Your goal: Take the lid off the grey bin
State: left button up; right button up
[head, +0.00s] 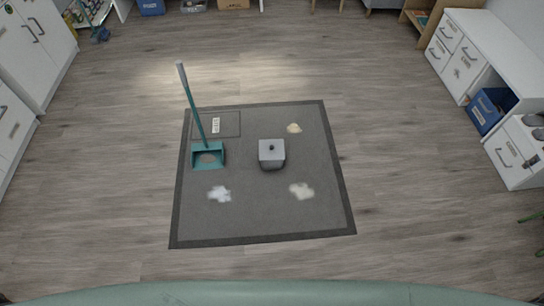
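The small grey bin (272,165) stands upright on a dark grey mat (255,215), right of the mat's middle. Its light grey square lid (265,152) sits on top, with a small dark knob (271,147) at the centre. Neither of my grippers is in the head view, and nothing touches the bin or lid.
A teal dustpan (208,148) with a long upright handle stands left of the bin. Pale spill patches (220,194) lie on the mat. White cabinets (30,40) line the left; a white shelf desk (495,45) with a blue box (490,108) is at right. Wooden floor around is clear.

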aim_at(272, 148)
jog(key=i+j+z, duration=0.3)
jog(key=i, duration=0.15)
jog(key=i+j+z, duration=0.25)
jog(key=i+j, duration=0.05)
jog(key=i, duration=0.1)
